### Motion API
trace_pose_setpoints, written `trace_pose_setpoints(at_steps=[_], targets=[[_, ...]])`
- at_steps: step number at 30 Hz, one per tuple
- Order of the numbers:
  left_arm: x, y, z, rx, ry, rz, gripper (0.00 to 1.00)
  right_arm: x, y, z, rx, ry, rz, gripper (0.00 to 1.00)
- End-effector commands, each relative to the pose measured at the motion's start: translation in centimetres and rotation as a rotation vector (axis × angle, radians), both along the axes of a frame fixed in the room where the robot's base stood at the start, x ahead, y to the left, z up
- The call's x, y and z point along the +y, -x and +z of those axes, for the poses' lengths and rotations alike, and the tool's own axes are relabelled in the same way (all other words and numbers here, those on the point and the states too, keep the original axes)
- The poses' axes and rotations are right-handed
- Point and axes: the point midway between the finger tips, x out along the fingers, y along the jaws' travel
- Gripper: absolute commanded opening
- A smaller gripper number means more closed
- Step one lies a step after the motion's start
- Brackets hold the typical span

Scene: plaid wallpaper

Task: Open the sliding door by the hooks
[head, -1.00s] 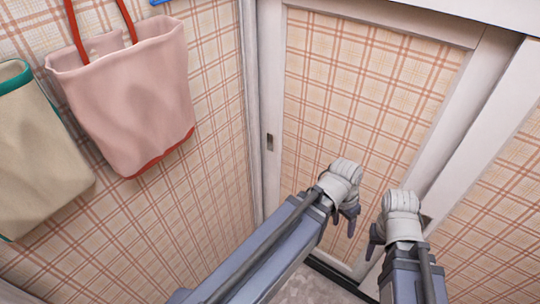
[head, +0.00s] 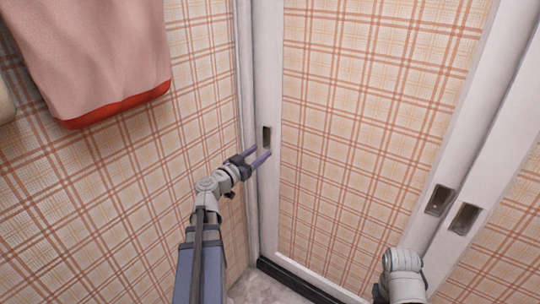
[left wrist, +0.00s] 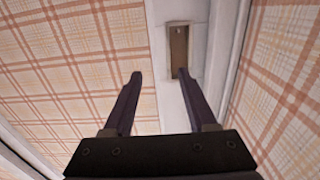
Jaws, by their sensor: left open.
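The sliding door (head: 360,120) is a plaid panel in a white frame. A dark recessed pull (head: 267,137) sits in its left stile. Another pull (head: 440,200) is in its right stile, and a third pull (head: 465,218) is on the neighbouring panel's frame. My left gripper (head: 261,153) is open and empty, its fingertips just below the left pull. In the left wrist view the pull (left wrist: 179,45) lies ahead, and the right-hand fingertip overlaps its lower end; contact cannot be told. My right gripper (head: 380,292) is low at the right, its fingers mostly hidden.
A plaid wall (head: 120,190) meets the door at the white corner post (head: 245,110). A dark floor track (head: 300,280) runs under the door.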

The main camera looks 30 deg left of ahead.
Motion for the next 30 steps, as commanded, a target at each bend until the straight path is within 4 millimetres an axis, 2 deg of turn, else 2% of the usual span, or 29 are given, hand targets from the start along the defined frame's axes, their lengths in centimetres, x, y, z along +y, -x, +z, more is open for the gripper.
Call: trace_pose_setpoints(at_steps=[5, 8, 15, 21, 30], targets=[[0.7, 0.1, 0.1, -0.01, -0.003, 0.016, 0.57, 0.0, 0.0, -0.2, 0.0, 0.0, 0.0, 0.5], [0.6, -0.7, 0.1, -0.009, -0.003, 0.014, 0.57, 0.0, 0.0, -0.1, 0.0, 0.0, 0.0, 0.5], [0.3, -4.5, 0.0, -0.008, -0.002, 0.01, 0.57, 0.0, 0.0, -0.2, 0.0, 0.0, 0.0, 0.5], [0.1, -6.8, 0.0, -0.008, -0.002, 0.011, 0.57, 0.0, 0.0, -0.2, 0.0, 0.0, 0.0, 0.5], [-0.1, -7.6, 0.0, -0.008, -0.001, 0.013, 0.57, 0.0, 0.0, -0.2, 0.0, 0.0, 0.0, 0.5]])
